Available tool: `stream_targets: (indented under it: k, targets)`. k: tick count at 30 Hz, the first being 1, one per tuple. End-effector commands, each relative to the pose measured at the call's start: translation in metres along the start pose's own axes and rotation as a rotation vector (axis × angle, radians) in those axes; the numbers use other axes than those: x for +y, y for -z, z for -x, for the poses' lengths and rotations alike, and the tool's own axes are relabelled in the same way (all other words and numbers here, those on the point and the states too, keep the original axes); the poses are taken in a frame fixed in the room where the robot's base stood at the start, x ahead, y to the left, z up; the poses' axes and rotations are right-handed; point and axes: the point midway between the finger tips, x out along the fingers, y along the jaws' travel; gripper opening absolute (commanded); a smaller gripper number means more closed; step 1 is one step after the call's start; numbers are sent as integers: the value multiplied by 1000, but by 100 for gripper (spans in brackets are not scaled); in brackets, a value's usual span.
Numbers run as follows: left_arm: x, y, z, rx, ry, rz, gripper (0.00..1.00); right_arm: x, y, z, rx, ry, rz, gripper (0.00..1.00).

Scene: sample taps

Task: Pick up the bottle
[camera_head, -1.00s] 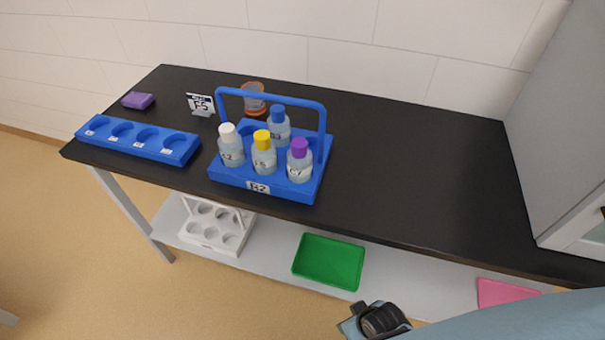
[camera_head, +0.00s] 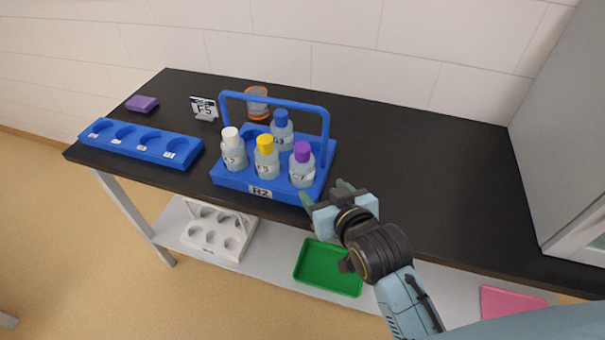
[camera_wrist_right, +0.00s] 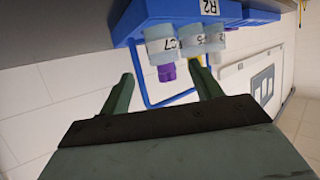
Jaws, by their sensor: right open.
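Several capped bottles stand upright in a blue carrier (camera_head: 233,184) with a tall handle on the black table. The purple-capped bottle (camera_head: 302,167) is at the front right, the yellow-capped bottle (camera_head: 266,160) at front middle, the white-capped bottle (camera_head: 233,152) at front left, and the blue-capped bottle (camera_head: 281,132) behind. My right gripper (camera_head: 324,192) is open and empty just right of the carrier, near the table's front edge. In the right wrist view, the purple-capped bottle (camera_wrist_right: 163,54) appears beyond and between the open fingers (camera_wrist_right: 165,90), apart from them. My left gripper is not in view.
A blue strip with round recesses (camera_head: 140,143) lies at left, with a purple block (camera_head: 142,103) behind it. A sign (camera_head: 204,108) and an orange-lidded jar (camera_head: 256,103) stand behind the carrier. A green tray (camera_head: 328,268) is on the lower shelf. The table's right side is clear.

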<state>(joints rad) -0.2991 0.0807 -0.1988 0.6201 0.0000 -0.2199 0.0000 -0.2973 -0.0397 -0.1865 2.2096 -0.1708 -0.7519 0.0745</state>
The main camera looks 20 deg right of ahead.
Motion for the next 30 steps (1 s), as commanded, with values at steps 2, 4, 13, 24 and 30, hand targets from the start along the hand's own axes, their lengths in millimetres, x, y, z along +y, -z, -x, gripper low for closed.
stream_targets:
  k: [2,4,13,24,30]
  targets:
    - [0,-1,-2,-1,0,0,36,-1,2,-12,12,0,0,64]
    - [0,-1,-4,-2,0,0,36,-1,2,-26,11,0,0,64]
    - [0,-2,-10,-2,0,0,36,0,2,-74,8,0,1,64]
    - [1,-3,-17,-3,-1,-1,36,-2,3,-111,8,0,0,64]
    - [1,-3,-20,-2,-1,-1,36,-2,2,-129,6,1,-1,64]
